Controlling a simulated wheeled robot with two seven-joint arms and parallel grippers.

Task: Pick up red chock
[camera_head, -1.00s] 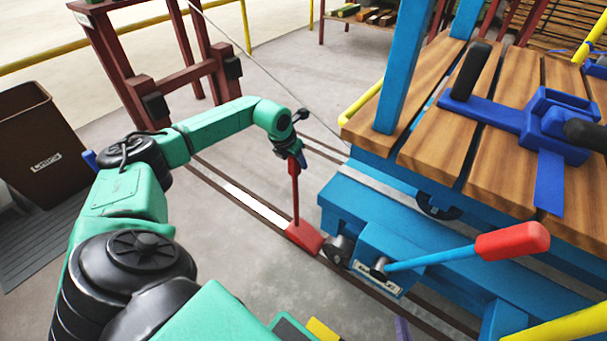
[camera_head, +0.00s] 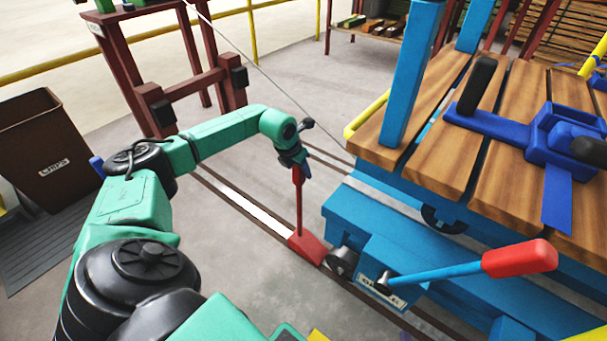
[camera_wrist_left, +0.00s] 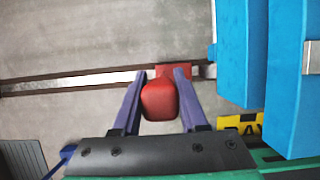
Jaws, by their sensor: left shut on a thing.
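The red chock (camera_head: 307,248) has a wedge base on the rail beside the blue cart's wheel, with a thin red handle rising from it. My left gripper (camera_head: 298,162) is at the top of that handle and shut on it. In the left wrist view, the red handle top (camera_wrist_left: 160,100) sits between the two purple fingers of my left gripper (camera_wrist_left: 156,96), with part of the red base behind it. Whether the base touches the rail or the wheel is hard to tell. My right gripper is not in view.
The blue cart (camera_head: 400,240) with a wooden deck (camera_head: 440,145) stands close to the right of the chock. A lever with a red grip (camera_head: 520,258) sticks out from it. A dark red frame (camera_head: 165,80) and brown bin (camera_head: 45,150) are at left. Grey floor is open between.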

